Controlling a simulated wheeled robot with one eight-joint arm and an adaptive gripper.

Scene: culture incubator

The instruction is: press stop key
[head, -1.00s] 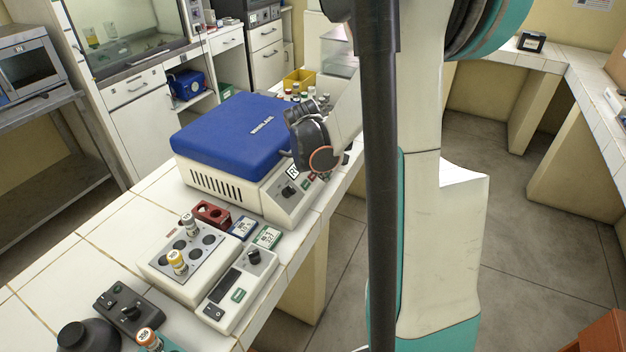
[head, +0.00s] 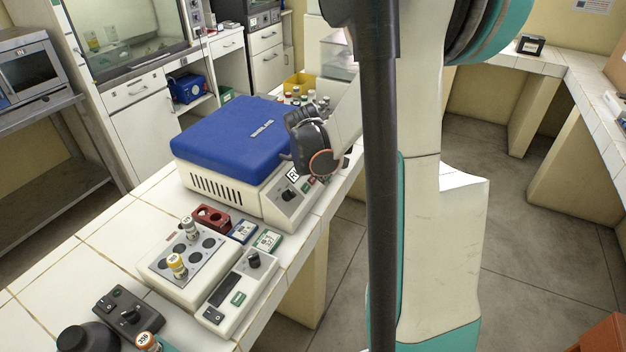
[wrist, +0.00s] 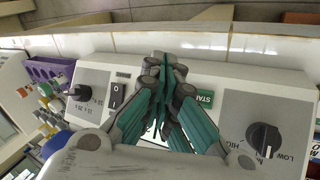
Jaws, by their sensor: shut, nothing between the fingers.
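The blue-lidded centrifuge (head: 235,138) stands on the tiled bench, with its control panel (head: 283,208) facing the front edge. In the wrist view the panel (wrist: 225,78) carries a green START key (wrist: 205,97) just right of my fingers, a speed knob (wrist: 264,138) further right and a rocker switch (wrist: 117,95) to the left. A small red key (head: 312,181) shows partly under my gripper in the head view; in the wrist view the fingers hide that spot. My gripper (wrist: 164,72) is shut and empty, its fingertips over the panel. Contact cannot be told.
A vial block (head: 188,254), a red rack (head: 210,217) and small meters lie on the bench nearer me. Several vials and a yellow bin (head: 300,82) stand behind the centrifuge. A purple rack (wrist: 50,71) shows at the left in the wrist view.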

